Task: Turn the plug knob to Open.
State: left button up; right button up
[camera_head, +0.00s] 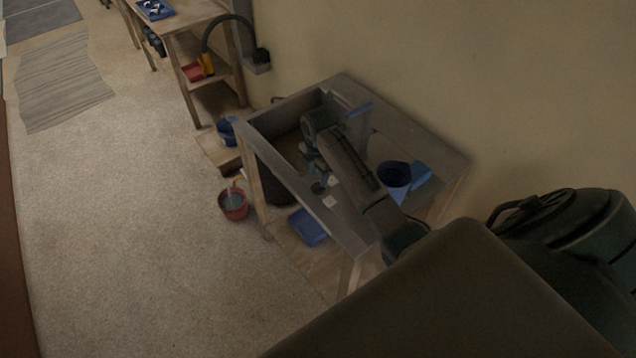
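A wooden sink stand (415,145) with a grey top and a dark, deep basin (275,178) stands against the wall. My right arm reaches over it from the lower right. My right gripper (322,184) is small and dark, pointing down at the front rim of the basin. A small pale piece (330,202) lies on the front rim just beside the gripper. I cannot make out the plug knob or its Open mark clearly; the gripper and arm may cover it. Whether the fingers are open or touching anything is too small to tell. My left gripper is out of view.
A dark blue cup (394,176) and a blue cloth-like item (422,175) are on the stand's right side. A blue tray (308,227) lies on its lower shelf. A red bucket (233,204) stands on the floor. Open carpet (120,220) lies to the left.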

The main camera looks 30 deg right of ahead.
aim_at(318, 183)
notch_tip(318, 183, up, 9)
dwell(0.5)
jog(key=shift+f, duration=0.1)
dwell(0.3)
jog(key=s+a+f+m, duration=0.35)
jog(key=s+f, duration=0.25)
jog(key=s, duration=0.2)
jog(key=s+a+r+m+t, duration=0.1)
jog(key=s+a+m+t, duration=0.15)
jog(key=s+m, duration=0.7)
jog(key=s+a+r+m+t, duration=0.1)
jog(key=s+a+r+m, duration=0.3)
jog(key=s, duration=1.1)
jog(key=d+f+m+g+b, duration=0.15)
jog(key=f+b, duration=0.25)
jog(key=f, duration=1.7)
jog(key=d+f+b, duration=0.2)
jog(key=f+b, duration=0.2)
jog(key=f, duration=1.8)
jog(key=s+f+b, duration=0.3)
jog(key=s+f, duration=0.6)
jog(key=f, duration=0.2)
jog(key=s+d+f+b, duration=0.1)
jog(key=s+f+b, duration=0.2)
jog(key=s+f, duration=0.6)
notch_tip(318, 183, down, 4)
jog(key=shift+s+d+r+g+h, duration=0.2)
jog(key=shift+g+h, duration=0.2)
